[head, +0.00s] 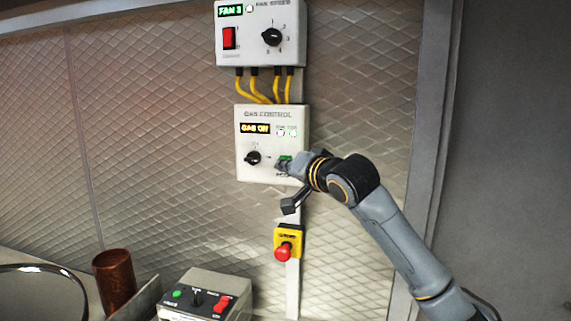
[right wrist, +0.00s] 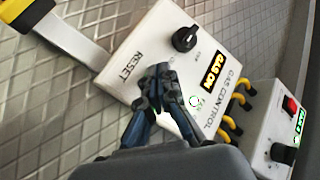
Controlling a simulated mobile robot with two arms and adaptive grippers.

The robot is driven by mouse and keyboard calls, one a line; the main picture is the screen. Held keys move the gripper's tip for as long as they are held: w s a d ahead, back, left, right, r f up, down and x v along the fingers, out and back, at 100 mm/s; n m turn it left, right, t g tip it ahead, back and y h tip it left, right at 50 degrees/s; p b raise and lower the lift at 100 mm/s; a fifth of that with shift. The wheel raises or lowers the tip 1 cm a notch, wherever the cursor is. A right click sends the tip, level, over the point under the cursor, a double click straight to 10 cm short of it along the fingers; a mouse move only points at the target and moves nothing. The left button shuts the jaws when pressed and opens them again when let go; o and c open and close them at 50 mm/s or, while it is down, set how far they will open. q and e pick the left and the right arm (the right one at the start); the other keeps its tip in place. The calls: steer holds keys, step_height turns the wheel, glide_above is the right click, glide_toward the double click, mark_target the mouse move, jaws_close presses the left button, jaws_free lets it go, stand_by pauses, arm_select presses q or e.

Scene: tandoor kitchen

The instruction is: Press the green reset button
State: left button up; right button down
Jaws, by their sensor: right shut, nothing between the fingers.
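The white gas control box (head: 244,174) is on the quilted metal wall. Its display reads GAS ON, and a black knob (head: 252,158) sits at its lower left. A bit of the green reset button (head: 286,158) shows at its lower right, partly covered by my right gripper (head: 281,165). That gripper is shut and empty, its fingertips at the button. In the right wrist view the closed fingertips (right wrist: 160,72) are over the box face beside the RESET label (right wrist: 131,64) and hide the button. I cannot tell whether they touch it. My left gripper is not in view.
A fan speed box (head: 256,50) is above, joined by yellow cables (head: 262,88). A red emergency button (head: 283,252) on a yellow box is below. A switch box (head: 205,285), a copper cup (head: 114,280) and a round rim (head: 40,268) are at lower left.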

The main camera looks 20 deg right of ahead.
steer(key=shift+s+a, duration=0.15)
steer(key=shift+s, duration=0.05)
steer(key=s+a, duration=0.1)
steer(key=s, duration=0.1)
steer(key=s+a, duration=0.1)
steer(key=s, duration=0.1)
steer(key=shift+a, duration=0.4)
stand_by(0.8)
